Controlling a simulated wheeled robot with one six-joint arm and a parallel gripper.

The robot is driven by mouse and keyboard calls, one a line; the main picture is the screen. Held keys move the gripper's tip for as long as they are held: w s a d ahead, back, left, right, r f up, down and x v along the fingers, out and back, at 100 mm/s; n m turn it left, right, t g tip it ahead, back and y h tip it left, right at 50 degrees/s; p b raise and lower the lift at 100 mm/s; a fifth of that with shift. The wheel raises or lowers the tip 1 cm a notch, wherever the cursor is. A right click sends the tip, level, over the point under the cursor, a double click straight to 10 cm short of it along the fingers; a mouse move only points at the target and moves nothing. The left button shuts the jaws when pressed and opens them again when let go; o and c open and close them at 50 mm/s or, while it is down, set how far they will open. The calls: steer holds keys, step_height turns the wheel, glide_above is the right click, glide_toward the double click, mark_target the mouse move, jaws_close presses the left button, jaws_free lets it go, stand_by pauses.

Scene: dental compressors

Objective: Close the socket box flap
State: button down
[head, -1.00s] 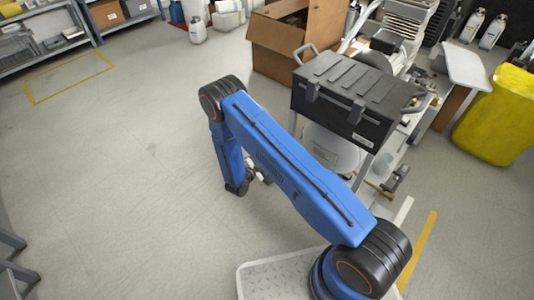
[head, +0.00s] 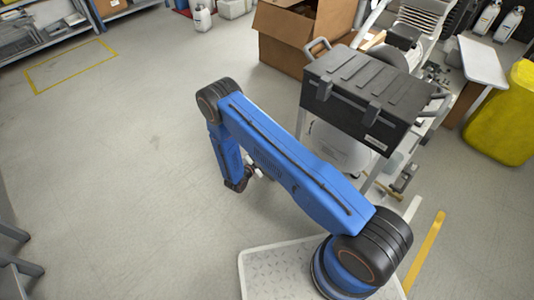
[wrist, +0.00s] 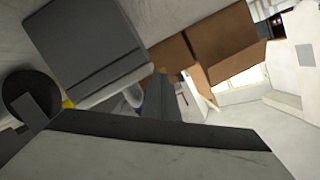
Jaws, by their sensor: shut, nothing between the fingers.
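I cannot pick out the socket box or its flap with certainty. In the head view, a black case (head: 365,92) with a ribbed lid and latches sits on a metal cart; its lid looks down. My gripper (head: 260,173) is mostly hidden behind my blue arm, low and left of the cart; it is shut and empty. In the wrist view, a dark grey box-like panel (wrist: 85,45) fills the upper left. A pale surface with a black edge strip (wrist: 160,133) crosses the bottom. I cannot tell what either belongs to.
An open cardboard box (head: 303,35) stands behind the cart and also shows in the wrist view (wrist: 205,52). A yellow bin (head: 503,115) is at the right. Shelving (head: 40,45) stands at the far left. The floor (head: 110,170) left of my arm is clear.

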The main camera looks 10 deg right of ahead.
steer(key=shift+w+a+f, duration=0.1)
steer(key=shift+f, duration=0.2)
stand_by(0.4)
